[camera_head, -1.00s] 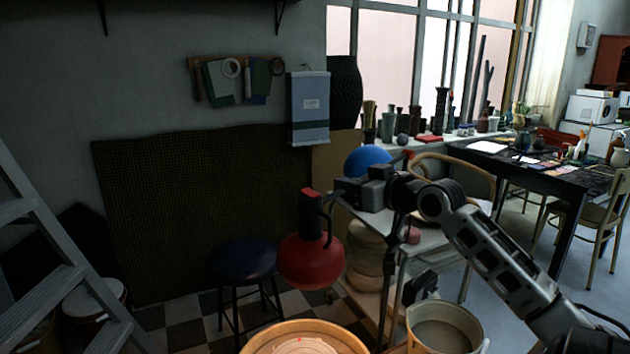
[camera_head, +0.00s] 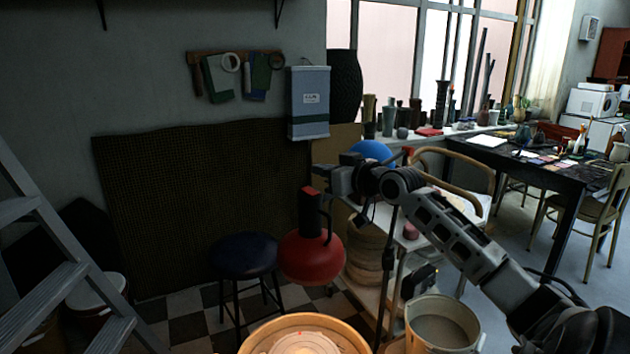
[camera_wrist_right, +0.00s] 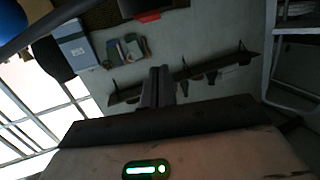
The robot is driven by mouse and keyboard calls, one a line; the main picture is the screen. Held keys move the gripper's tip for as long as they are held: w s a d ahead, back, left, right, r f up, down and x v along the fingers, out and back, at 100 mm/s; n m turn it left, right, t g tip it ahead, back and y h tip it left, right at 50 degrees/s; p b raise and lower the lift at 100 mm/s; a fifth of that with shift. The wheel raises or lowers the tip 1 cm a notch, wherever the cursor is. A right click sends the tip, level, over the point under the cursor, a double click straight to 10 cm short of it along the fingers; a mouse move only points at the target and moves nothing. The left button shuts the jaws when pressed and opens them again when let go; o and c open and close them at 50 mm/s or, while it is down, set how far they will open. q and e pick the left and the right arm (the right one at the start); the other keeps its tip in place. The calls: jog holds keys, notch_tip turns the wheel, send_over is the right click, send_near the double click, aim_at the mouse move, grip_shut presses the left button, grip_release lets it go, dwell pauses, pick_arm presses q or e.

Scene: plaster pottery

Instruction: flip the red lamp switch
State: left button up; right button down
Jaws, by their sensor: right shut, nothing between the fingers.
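The red lamp (camera_head: 312,260) hangs in the middle of the head view, with a round red shade and a black neck. A small red part (camera_head: 309,190) tops the neck; I cannot tell whether it is the switch. My right gripper (camera_head: 318,176) is shut and empty, just above and right of the lamp's top. I cannot tell whether it touches. In the right wrist view its fingers (camera_wrist_right: 160,88) are together, and a red and black thing (camera_wrist_right: 150,14) shows at the top edge. My left gripper is not in view.
A pottery wheel with a pale rim (camera_head: 262,335), brightly lit inside, is below the lamp. A dark stool (camera_head: 245,253) stands left of the lamp. A bucket (camera_head: 440,330) is under my right arm. A ladder (camera_head: 40,290) stands at far left.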

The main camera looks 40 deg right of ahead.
aim_at(315, 193)
jog(key=shift+w, duration=1.25)
notch_tip(315, 193, down, 3)
jog(key=shift+w+r+p, duration=0.1)
jog(key=shift+w+p, duration=0.05)
jog(key=shift+p, duration=0.2)
jog(key=shift+w+f, duration=0.1)
jog(key=shift+f, duration=0.7)
